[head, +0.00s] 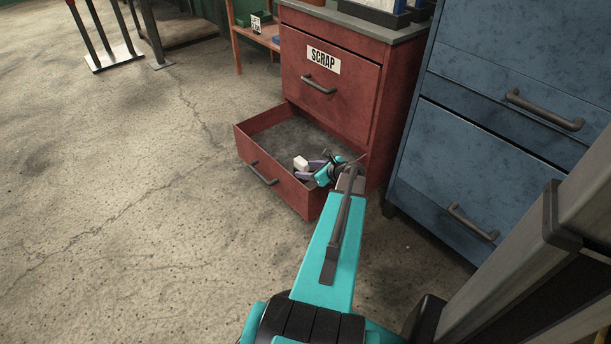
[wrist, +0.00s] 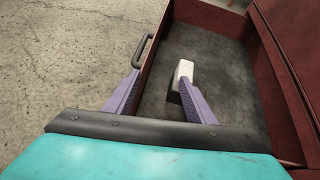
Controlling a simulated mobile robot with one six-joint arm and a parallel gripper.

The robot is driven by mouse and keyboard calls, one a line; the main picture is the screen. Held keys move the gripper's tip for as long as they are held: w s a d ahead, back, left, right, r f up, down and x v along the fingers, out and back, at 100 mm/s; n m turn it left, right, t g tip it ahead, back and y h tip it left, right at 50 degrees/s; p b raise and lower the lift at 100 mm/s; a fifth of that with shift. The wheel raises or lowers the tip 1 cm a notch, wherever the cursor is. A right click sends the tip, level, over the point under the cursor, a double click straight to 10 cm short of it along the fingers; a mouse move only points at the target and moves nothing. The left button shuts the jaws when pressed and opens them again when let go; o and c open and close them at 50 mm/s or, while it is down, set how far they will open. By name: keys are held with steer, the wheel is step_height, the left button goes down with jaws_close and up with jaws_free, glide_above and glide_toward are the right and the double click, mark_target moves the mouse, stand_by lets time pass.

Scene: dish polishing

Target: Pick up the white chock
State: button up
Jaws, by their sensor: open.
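The white chock (head: 301,163) is a small pale block in the open lower drawer (head: 250,141) of the red cabinet. It also shows in the wrist view (wrist: 184,69), just beyond the tip of the right purple finger, which hides part of its lower end. My gripper (head: 305,170) is open, with its two purple fingers apart and nothing between them. In the wrist view my gripper (wrist: 161,77) has its left finger in line with the drawer's front wall and handle (wrist: 143,51), and its right finger over the drawer floor. I cannot tell whether the right finger touches the chock.
The red cabinet (head: 355,101) has a shut upper drawer labelled SCRAP (head: 324,59). A blue cabinet (head: 475,135) with dark handles stands to the right. The drawer walls surround the chock; the rest of the drawer floor looks bare. Open concrete floor (head: 120,190) lies to the left.

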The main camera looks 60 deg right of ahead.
steer(key=s+d, duration=0.1)
steer(key=s+d+m, duration=0.1)
steer(key=s+d+m+h, duration=0.1)
steer(key=d, duration=0.1)
steer(key=shift+s+r+b, duration=0.15)
steer(key=shift+r+b, duration=0.2)
steer(key=shift+r, duration=0.05)
steer(key=b, duration=0.2)
glide_toward(301, 161)
steer(key=x, duration=0.3)
steer(key=shift+f, duration=0.35)
steer(key=shift+b+x, duration=0.35)
steer(key=shift+x, duration=0.5)
steer(key=shift+r, duration=0.15)
